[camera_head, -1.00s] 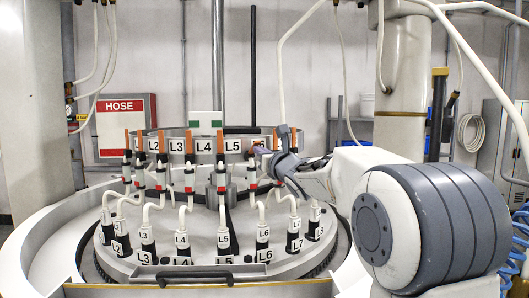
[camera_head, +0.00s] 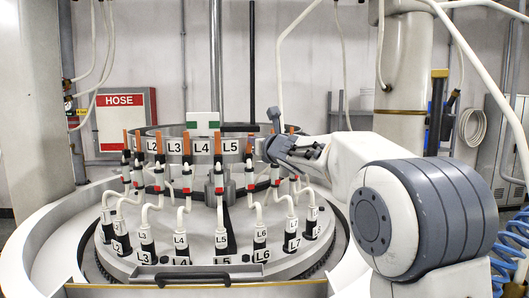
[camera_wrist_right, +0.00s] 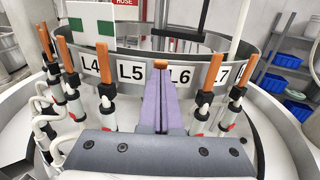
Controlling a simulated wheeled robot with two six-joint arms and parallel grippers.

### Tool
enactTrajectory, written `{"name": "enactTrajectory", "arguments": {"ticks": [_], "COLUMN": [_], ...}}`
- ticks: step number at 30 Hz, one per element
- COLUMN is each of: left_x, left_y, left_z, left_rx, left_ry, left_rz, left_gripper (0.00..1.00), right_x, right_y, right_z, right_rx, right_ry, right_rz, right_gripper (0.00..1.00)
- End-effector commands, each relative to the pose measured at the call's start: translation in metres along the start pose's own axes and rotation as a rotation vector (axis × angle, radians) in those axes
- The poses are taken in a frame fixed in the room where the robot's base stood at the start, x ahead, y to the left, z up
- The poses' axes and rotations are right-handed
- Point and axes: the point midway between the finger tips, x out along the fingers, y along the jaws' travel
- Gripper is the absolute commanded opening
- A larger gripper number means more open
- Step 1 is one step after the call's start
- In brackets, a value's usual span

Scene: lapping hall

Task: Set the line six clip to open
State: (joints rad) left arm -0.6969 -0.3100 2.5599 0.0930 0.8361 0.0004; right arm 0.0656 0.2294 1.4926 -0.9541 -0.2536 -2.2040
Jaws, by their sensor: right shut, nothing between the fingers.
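The line six clip is the orange lever (camera_head: 249,144) just right of the L5 label, above the hose fitting marked L6 (camera_head: 261,235). It looks upright. In the right wrist view only its orange top (camera_wrist_right: 161,64) shows between the L5 and L6 labels; my fingers hide the rest. My right gripper (camera_head: 266,146) is close to the right of this lever in the head view. Its purple fingers (camera_wrist_right: 160,95) are shut with nothing between them; whether they touch the lever I cannot tell. My left gripper is not in view.
Similar orange levers stand close by on both sides, such as line five's (camera_head: 218,143). The labelled ring (camera_head: 203,147) curves behind them. White hoses rise from the round plate below. A black handle (camera_head: 192,278) is at the front.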

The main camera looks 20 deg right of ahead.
Motion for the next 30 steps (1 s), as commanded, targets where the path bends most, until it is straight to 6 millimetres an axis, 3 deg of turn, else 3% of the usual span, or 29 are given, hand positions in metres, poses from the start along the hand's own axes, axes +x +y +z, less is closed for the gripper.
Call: {"name": "enactTrajectory", "arguments": {"ticks": [9, 30], "left_x": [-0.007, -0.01], "left_y": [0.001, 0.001], "left_z": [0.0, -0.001], "left_rx": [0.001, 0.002], "left_ry": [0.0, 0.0], "left_rz": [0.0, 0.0], "left_gripper": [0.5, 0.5], "right_x": [0.014, 0.024], "right_y": [0.0, 0.0], "right_z": [0.014, 0.019], "right_rx": [0.0, 0.001], "right_ry": [0.0, 0.0], "right_rz": [0.0, 0.0], "right_gripper": [0.0, 0.0]}}
